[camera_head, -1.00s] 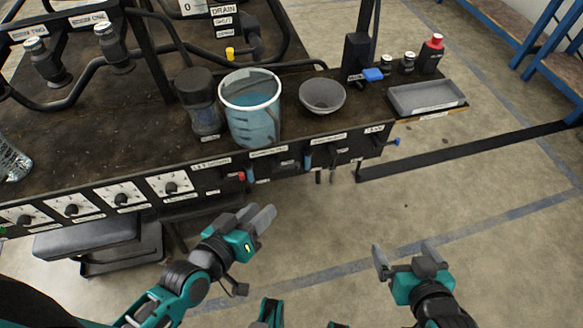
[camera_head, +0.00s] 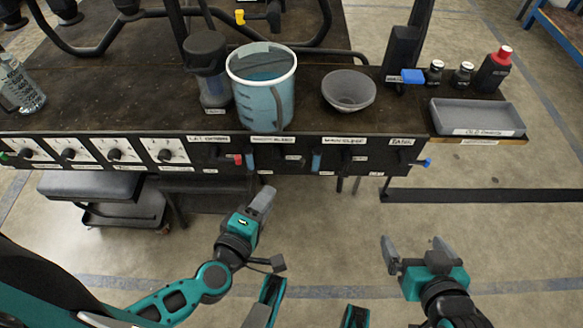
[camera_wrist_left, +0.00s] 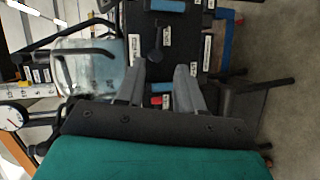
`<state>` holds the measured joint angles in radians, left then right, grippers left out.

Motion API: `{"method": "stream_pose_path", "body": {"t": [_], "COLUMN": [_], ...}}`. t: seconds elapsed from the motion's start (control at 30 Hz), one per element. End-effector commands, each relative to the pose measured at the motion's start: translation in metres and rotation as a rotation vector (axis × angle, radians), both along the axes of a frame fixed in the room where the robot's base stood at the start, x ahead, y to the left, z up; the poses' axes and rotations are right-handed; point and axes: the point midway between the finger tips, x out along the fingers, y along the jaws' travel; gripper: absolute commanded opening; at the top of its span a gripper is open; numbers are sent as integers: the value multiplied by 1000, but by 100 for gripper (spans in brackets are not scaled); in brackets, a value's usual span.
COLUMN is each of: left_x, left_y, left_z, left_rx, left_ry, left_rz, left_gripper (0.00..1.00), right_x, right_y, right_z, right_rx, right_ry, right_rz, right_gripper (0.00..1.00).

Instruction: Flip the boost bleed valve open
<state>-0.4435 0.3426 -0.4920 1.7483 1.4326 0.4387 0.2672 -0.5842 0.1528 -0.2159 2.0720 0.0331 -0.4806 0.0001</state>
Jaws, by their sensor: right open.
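The front panel (camera_head: 290,158) of the bench carries small valves under white labels too small to read surely, so I cannot tell which is the boost bleed valve. A red handle (camera_head: 238,160) sits beside a blue handle (camera_head: 250,160); another blue handle (camera_head: 316,162) is further right, and one (camera_head: 427,163) is at the right end. My left gripper (camera_head: 264,200) is below and in front of the panel. In the left wrist view its fingers (camera_wrist_left: 160,88) are apart and empty, with red (camera_wrist_left: 166,101) showing between them. My right gripper (camera_head: 418,250) is open and empty at lower right.
On the bench stand a blue bucket (camera_head: 263,95), a dark jar (camera_head: 207,80), a grey bowl (camera_head: 349,90) and a grey tray (camera_head: 478,118). Dials (camera_head: 115,150) line the panel's left. A stool (camera_head: 92,187) is below.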

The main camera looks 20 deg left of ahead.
Motion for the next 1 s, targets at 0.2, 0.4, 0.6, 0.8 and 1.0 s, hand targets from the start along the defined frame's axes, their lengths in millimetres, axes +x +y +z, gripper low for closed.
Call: {"method": "stream_pose_path", "body": {"t": [0.2, 0.4, 0.6, 0.8, 1.0], "left_x": [29, 70, 104, 120, 123], "left_y": [-3, -8, -12, -14, -15], "left_z": [-7, -18, -27, -30, -31], "left_rx": [-1, 0, 2, 1, 1], "left_ry": [-4, -4, -3, -2, 0], "left_rz": [3, 2, 1, 1, 0], "left_gripper": [37, 37, 37, 37, 37], "right_x": [-3, -4, -4, -4, -4], "right_y": [1, 1, 0, 0, 0], "right_z": [-6, -15, -24, -28, -28], "right_rx": [1, 1, 1, 1, 3], "right_ry": [6, 9, 10, 10, 9], "right_rz": [1, 0, 0, -1, -3], "right_gripper": [99, 99, 99, 99, 99]}}
